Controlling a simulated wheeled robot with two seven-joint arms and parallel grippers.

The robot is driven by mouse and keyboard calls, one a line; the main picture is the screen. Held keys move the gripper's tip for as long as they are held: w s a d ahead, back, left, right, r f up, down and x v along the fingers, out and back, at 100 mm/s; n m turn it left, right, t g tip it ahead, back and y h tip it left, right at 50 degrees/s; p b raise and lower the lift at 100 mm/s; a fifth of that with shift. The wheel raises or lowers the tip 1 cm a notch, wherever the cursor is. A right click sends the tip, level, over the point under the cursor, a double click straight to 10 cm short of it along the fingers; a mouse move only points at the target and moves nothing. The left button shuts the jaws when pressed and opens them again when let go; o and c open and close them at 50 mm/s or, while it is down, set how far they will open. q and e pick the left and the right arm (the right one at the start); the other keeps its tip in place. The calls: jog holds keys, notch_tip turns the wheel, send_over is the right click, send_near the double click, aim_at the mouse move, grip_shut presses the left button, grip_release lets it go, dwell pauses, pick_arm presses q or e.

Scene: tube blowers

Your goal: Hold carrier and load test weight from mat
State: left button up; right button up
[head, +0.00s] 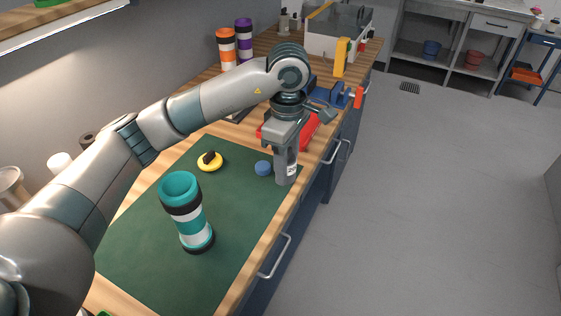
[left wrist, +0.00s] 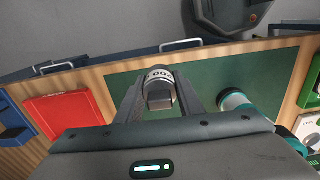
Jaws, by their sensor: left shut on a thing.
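My left gripper (head: 286,178) points down over the right edge of the green mat (head: 150,250). It is shut on a grey test weight with a white label (head: 292,170). In the left wrist view, the weight (left wrist: 160,88) sits between the two fingers, its label partly readable. I cannot tell whether it touches the mat. The teal and white carrier (head: 192,222) with black bands stands upright on the mat, left of and nearer than the gripper. Its top looks open. The carrier (left wrist: 235,103) also shows right of the fingers in the left wrist view. My right gripper is not in view.
A blue round piece (head: 263,168) lies close left of the gripper. A yellow ring with a black knob (head: 209,161) lies farther left on the mat. A red tray (left wrist: 65,110) is beyond the mat. Orange (head: 226,45) and purple (head: 243,38) carriers stand farther back.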

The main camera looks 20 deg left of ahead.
pick_arm(q)
jog(key=shift+s+a+f+m, duration=0.25)
jog(key=shift+s+m, duration=0.1)
jog(key=shift+m, duration=0.25)
jog(key=s+a+f+m, duration=0.1)
jog(key=s+a+m, duration=0.1)
jog(key=s+m, duration=0.3)
jog(key=s+a+f+m, duration=0.2)
jog(key=s+m, duration=0.3)
jog(key=m, duration=0.5)
jog(key=shift+a+f, duration=0.25)
jog(key=shift+s, duration=0.1)
